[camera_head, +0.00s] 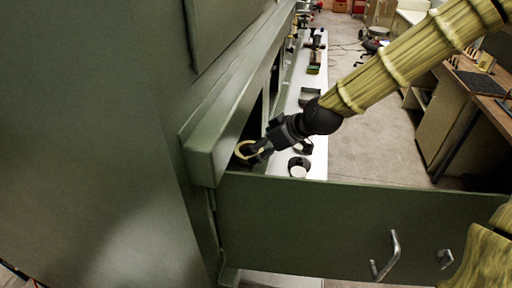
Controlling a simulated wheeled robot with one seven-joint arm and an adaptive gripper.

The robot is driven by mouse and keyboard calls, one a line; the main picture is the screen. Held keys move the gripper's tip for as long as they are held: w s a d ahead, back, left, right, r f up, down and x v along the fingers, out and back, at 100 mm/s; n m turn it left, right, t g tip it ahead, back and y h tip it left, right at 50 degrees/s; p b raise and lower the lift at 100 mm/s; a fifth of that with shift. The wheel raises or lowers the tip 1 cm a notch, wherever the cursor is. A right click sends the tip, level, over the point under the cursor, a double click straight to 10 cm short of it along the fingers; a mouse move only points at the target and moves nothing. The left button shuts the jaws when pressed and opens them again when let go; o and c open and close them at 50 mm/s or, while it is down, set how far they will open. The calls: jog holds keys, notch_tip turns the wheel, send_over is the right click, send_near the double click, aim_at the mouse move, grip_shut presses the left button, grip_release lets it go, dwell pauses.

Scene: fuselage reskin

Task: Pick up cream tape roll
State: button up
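The cream tape roll (239,151) shows as a small pale ring at the inner edge of the green cabinet. My gripper (256,150) is black and reaches down and left to it from the upper right. Its fingertips overlap the right side of the roll in this view. The fingers are small and dark, so I cannot tell whether they are closed on the roll or only beside it. What lies under the roll is mostly hidden.
A white shelf (317,160) runs away from me, holding a dark roll with a pale centre (299,168) and other small items. A green panel with metal handles (330,222) stands in front. The cabinet wall (90,140) fills the left. A wooden desk (480,85) stands right.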

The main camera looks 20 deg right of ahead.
jog(key=shift+v, duration=1.5)
